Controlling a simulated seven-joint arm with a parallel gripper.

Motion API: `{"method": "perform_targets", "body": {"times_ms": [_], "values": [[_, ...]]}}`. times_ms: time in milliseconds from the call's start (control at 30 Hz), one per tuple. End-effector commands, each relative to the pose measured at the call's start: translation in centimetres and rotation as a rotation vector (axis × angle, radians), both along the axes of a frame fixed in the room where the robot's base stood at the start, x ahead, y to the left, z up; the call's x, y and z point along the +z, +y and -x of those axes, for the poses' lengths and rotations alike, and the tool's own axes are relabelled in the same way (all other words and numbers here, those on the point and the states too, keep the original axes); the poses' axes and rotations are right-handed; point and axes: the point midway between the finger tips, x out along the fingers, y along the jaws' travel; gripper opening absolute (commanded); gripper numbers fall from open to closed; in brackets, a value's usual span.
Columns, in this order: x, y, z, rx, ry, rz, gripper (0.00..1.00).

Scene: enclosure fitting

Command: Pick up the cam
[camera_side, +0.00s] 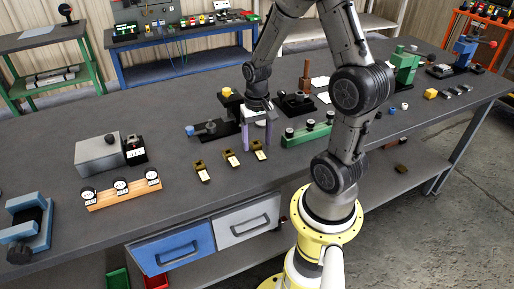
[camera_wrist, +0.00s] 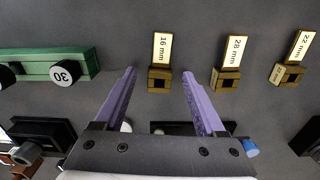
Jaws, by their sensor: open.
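Three small brass-coloured pieces, which look like the cams, lie on the grey bench, each with a white label. In the wrist view they read 16 mm (camera_wrist: 159,80), 28 mm (camera_wrist: 225,80) and 22 mm (camera_wrist: 288,75). In the side view the 16 mm piece (camera_side: 259,150) is rightmost, then the 28 mm piece (camera_side: 231,158) and the 22 mm piece (camera_side: 202,172). My gripper (camera_side: 256,147), with purple fingers, points down close to the 16 mm piece. In the wrist view its open, empty fingers (camera_wrist: 159,73) appear either side of that piece. Finger height above the bench is unclear.
A green rail with round knobs (camera_side: 307,134) stands right of my gripper; it also shows in the wrist view (camera_wrist: 45,65). Black fixtures (camera_side: 297,104) stand behind. A wooden rack with round dials (camera_side: 123,190) and a grey box (camera_side: 99,154) are left. The bench front is clear.

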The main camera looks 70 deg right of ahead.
Motion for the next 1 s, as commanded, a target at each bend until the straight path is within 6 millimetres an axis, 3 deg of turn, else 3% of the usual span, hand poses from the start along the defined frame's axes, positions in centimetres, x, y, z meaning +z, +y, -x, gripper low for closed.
{"method": "perform_targets", "body": {"times_ms": [267, 667, 1000], "values": [[-0.40, 0.00, 0.01, 0.000, 0.000, 0.000, 0.72], [-0.36, 0.00, 0.01, 0.000, 0.000, 0.000, 0.02], [-0.32, -0.02, -0.01, 0.000, -0.001, 0.001, 0.00]]}}
